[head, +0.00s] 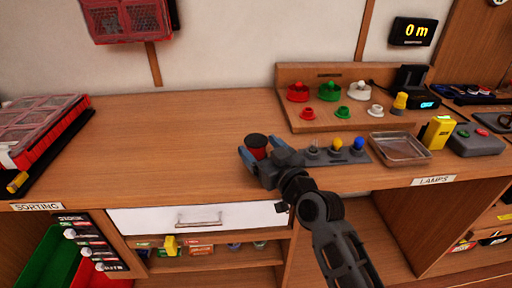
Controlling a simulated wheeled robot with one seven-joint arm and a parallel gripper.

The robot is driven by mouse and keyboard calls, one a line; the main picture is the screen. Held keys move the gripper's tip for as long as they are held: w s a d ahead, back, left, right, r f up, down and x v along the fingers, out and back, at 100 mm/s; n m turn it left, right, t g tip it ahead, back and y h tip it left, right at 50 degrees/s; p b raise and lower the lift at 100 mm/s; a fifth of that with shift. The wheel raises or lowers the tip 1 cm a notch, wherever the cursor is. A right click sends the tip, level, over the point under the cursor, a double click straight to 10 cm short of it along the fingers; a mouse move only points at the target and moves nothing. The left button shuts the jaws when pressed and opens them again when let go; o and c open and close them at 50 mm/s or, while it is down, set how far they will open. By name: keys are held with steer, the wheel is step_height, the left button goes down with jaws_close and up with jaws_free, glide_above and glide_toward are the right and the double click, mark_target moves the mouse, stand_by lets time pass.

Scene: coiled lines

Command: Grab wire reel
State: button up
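A small reel with a dark top and a red body (258,153) stands upright on the wooden workbench (180,150), near its front edge. My gripper (259,147) is low over the bench, its two blue-grey fingers spread to either side of the reel. The fingers look open, and I see no clear grip on the reel. The reel's lower part is partly hidden by the gripper.
Right of my gripper, a grey strip (358,157) holds yellow and blue knobs. Beyond it is a metal tray (399,149). A wooden stand (318,122) with red, green and white round pieces is behind. The bench's left middle is clear; a red organiser (42,122) sits far left.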

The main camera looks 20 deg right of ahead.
steer(key=c, duration=1)
steer(key=shift+o, duration=0.2)
